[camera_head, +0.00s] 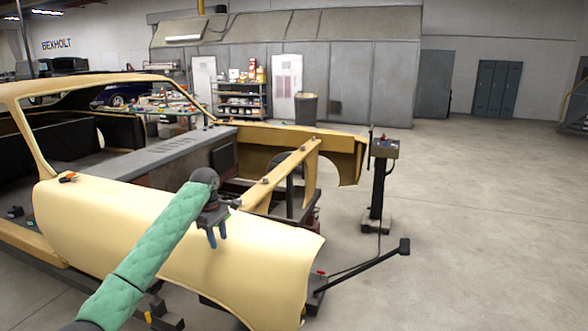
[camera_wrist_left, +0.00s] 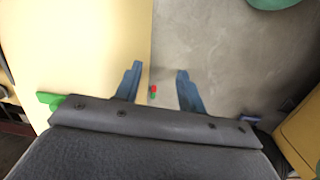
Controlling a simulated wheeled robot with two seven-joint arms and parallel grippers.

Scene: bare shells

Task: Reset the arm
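My left arm, in a green quilted sleeve, comes in from the lower left in the head view. My left gripper (camera_head: 217,236) has blue fingers that point down in front of the yellow fender (camera_head: 110,225) of a bare car shell. In the left wrist view the two blue fingers (camera_wrist_left: 157,80) stand apart with nothing held between them. A yellow panel (camera_wrist_left: 80,50) lies to the left behind them and a grey surface (camera_wrist_left: 225,60) to the right. A tiny red and green spot shows between the fingers; I cannot tell what it is. My right gripper is not in view.
A control stand (camera_head: 378,185) with a long foot bar (camera_head: 365,263) stands right of the car. An orange item (camera_head: 68,177) lies on the fender. A shelf (camera_head: 240,100) and a grey bin (camera_head: 306,108) stand at the back. The concrete floor (camera_head: 480,220) at right is clear.

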